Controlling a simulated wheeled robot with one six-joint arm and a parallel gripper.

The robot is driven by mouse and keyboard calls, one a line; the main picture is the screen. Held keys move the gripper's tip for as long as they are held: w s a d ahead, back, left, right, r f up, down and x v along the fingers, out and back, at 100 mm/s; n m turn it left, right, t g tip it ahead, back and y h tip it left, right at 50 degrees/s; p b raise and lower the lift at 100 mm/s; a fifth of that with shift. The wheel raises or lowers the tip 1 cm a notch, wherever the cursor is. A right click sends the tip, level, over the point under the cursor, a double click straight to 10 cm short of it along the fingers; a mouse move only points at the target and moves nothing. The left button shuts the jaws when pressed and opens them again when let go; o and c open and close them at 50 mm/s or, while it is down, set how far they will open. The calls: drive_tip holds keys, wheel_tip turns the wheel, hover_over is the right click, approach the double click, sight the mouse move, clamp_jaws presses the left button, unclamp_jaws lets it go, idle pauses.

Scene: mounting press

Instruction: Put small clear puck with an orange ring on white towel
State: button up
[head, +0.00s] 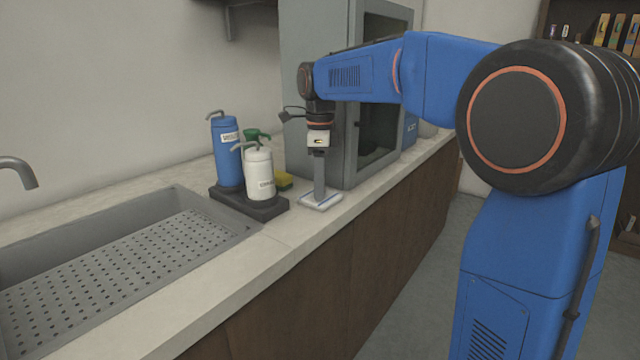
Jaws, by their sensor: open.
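The white towel (333,201) is a small folded cloth with a blue stripe. It lies near the front edge of the counter, to the right of the bottle stand. My gripper (319,195) points straight down over the towel, with its fingertips at or just above the cloth. The fingers are seen edge-on, so the gap between them does not show; the gripper is open. I cannot make out the small clear puck with an orange ring. It may be hidden behind the fingers, but I cannot tell.
A blue bottle (228,160) and a white bottle (259,174) stand in a dark holder (262,211) left of the towel. A grey cabinet (320,100) stands close behind my gripper. A sink (120,265) fills the left counter.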

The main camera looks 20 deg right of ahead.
drive_tip(key=shift+r, duration=0.1)
wheel_tip(320, 180, up, 12)
idle(0.5)
drive_tip(key=s+d+f+n+t, duration=0.1)
drive_tip(key=s+d+f+n, duration=0.1)
drive_tip(key=s+f+n, duration=0.3)
drive_tip(key=s+d+f+n+t, duration=0.1)
drive_tip(key=s+n, duration=0.2)
drive_tip(key=s, duration=0.4)
drive_tip(key=s+d+f+n, duration=0.2)
drive_tip(key=s+f+n, duration=0.15)
drive_tip(key=s, duration=0.25)
drive_tip(key=s+d+f+n+t, duration=0.2)
drive_tip(key=s+f+n, duration=0.8)
drive_tip(key=s+f, duration=0.5)
drive_tip(key=shift+s+f+t, duration=0.2)
drive_tip(key=shift+f+t, duration=0.2)
drive_tip(key=shift+f, duration=0.55)
